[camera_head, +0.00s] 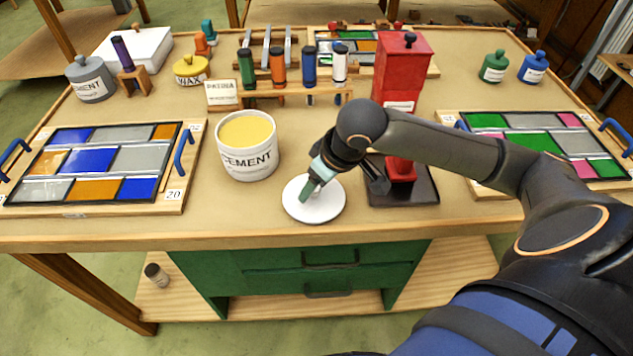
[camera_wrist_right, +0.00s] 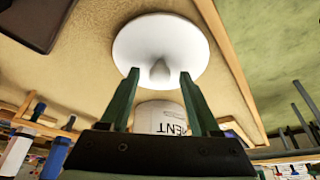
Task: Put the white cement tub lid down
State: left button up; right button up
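The white cement tub lid (camera_head: 328,209) is a round disc at the front of the bench, in front of and right of the cement tub. It appears to lie flat on the bench top. My right gripper (camera_head: 308,190) is over it, pointing down. In the right wrist view the lid (camera_wrist_right: 190,45) has its knob between the fingertips of my right gripper (camera_wrist_right: 159,76), with a gap on each side, so the gripper looks open. The white cement tub (camera_head: 248,162) stands uncovered, with pale yellow contents; part of it shows in the wrist view (camera_wrist_right: 160,118). My left gripper is not in view.
A red press-like stand on a dark base (camera_head: 413,191) is close right of the lid. Panel boards lie at left (camera_head: 174,195) and right (camera_head: 450,122). A rack of coloured tubes (camera_head: 335,95) stands behind. The bench's front edge is close to the lid.

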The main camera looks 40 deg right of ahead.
jog(key=shift+r, duration=0.15)
jog(key=p+v, duration=0.2)
jog(key=v, duration=1)
dwell(0.3)
